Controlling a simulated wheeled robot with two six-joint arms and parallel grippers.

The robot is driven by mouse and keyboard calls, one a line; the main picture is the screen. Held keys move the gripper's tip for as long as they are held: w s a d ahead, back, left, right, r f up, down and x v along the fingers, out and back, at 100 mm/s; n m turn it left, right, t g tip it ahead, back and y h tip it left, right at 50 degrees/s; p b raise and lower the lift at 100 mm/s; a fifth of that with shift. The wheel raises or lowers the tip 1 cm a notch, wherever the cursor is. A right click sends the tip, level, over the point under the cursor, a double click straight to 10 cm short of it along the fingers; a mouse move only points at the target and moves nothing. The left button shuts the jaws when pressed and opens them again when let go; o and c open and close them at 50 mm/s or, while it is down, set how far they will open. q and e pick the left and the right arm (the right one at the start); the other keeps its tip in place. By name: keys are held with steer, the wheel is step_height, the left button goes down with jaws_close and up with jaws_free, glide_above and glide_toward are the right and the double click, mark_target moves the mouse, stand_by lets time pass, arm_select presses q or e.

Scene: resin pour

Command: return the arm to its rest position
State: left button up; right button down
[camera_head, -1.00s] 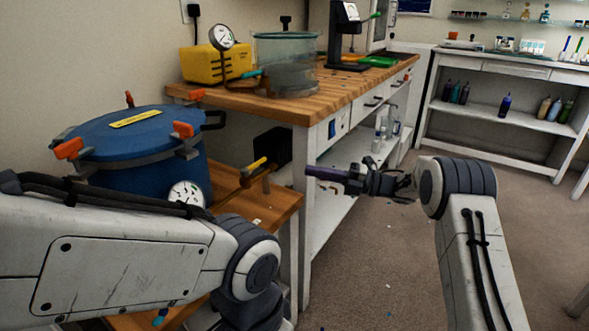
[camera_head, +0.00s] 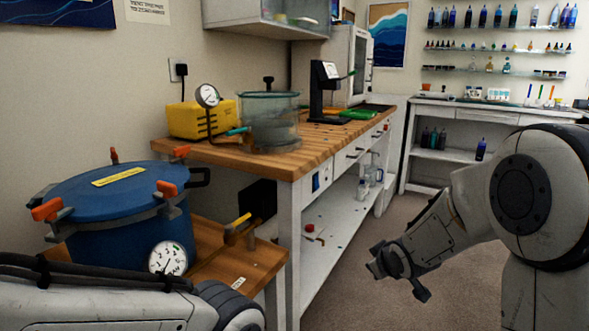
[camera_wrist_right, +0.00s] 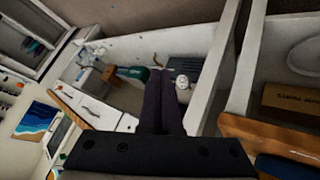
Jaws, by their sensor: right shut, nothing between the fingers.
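My right arm comes in from the right in the head view, bent, with its wrist end low over the floor, right of the wooden bench. My right gripper (camera_wrist_right: 163,76) shows in the right wrist view with its two dark fingers together and nothing between them. In the head view its fingers are hard to make out beyond the dark wrist parts. My left arm crosses the lower left corner of the head view, and its gripper is out of view.
A blue pressure pot (camera_head: 115,215) with orange clamps stands on a low wooden stand at the left. The wooden bench (camera_head: 290,160) holds a yellow pump (camera_head: 200,120) and a clear chamber (camera_head: 268,125). Carpet floor (camera_head: 345,290) is open between the bench and my right arm.

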steer(key=s+f+m+g, duration=0.3)
steer(key=s, duration=0.7)
steer(key=s+f+m+g, duration=0.3)
steer(key=s, duration=0.7)
steer(key=s+a+r+n+g, duration=0.2)
steer(key=s+a+r+n, duration=0.1)
steer(key=s+a, duration=0.4)
steer(key=s+a+r+n+g, duration=0.1)
steer(key=s+a+r+n, duration=0.25)
steer(key=s+a, duration=0.35)
step_height(320, 180, up, 34)
steer(key=p, duration=3.4)
steer(key=shift+s+y, duration=0.25)
steer(key=shift+y, duration=0.05)
